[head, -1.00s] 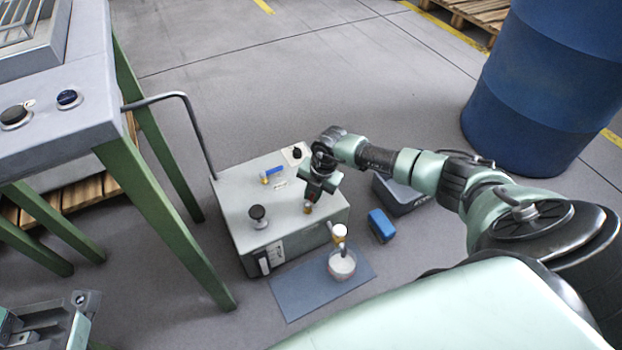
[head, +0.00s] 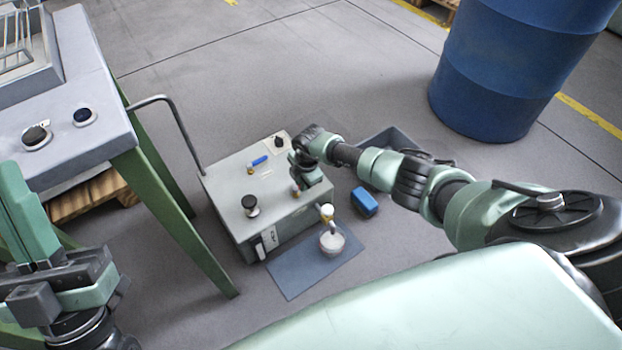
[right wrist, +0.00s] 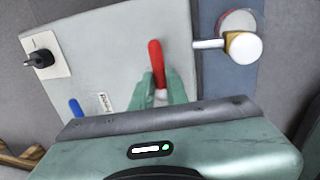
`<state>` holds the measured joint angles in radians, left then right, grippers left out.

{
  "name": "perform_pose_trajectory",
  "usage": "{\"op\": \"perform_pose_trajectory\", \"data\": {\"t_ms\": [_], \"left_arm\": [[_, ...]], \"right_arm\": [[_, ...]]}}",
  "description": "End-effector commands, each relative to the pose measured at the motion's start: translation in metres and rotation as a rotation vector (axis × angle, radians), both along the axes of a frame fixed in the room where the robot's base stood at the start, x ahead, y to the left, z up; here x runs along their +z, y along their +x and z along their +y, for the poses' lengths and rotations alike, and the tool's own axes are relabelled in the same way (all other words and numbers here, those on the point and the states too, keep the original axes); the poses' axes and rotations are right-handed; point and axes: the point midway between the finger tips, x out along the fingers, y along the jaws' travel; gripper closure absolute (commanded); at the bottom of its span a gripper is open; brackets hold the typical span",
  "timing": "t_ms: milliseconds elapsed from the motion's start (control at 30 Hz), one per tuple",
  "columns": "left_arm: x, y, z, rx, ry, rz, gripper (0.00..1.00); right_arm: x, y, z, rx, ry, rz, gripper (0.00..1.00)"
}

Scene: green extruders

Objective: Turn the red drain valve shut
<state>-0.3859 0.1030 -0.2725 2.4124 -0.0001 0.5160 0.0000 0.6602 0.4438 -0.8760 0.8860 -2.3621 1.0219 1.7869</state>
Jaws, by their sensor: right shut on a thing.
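The red drain valve (right wrist: 155,58) has a straight red handle that shows in the right wrist view, on top of the grey machine box (right wrist: 110,40). My right gripper (right wrist: 160,90) is shut on the lower part of this handle, near its pale base. In the head view my right gripper (head: 297,187) is at the right front part of the box top (head: 225,178), and the red handle is mostly hidden there. Part of my left arm is at the lower left, by the bench; its jaw state is unclear.
The box top also carries a blue-handled valve (head: 258,161) and black knobs (head: 250,203). A spout hangs over a cup (head: 332,243) on a blue-grey mat (head: 290,272). A blue block (head: 364,202), a grey bin (head: 392,138) and a blue drum (head: 495,75) stand to the right.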

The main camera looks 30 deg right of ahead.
Motion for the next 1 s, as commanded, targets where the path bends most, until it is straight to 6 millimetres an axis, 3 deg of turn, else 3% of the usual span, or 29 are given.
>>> {"op": "perform_pose_trajectory", "data": {"t_ms": [500, 533, 600, 1000], "left_arm": [[-0.0013, 0.0022, -0.0006, 0.001, 0.005, 0.013, 1.00], [-0.0013, 0.0022, -0.0006, 0.001, 0.005, 0.013, 1.00], [-0.0013, 0.0021, -0.0005, 0.001, 0.005, 0.013, 1.00], [0.0024, 0.0020, 0.0000, 0.002, 0.004, 0.010, 1.00]], "right_arm": [[-0.0005, 0.0020, 0.0048, -0.014, 0.000, 0.003, 1.00], [-0.0005, 0.0020, 0.0047, -0.014, 0.000, 0.003, 0.82], [-0.0005, 0.0021, 0.0047, -0.013, -0.001, 0.003, 0.63], [0.0048, 0.0034, 0.0012, -0.013, 0.000, 0.000, 0.63]]}}
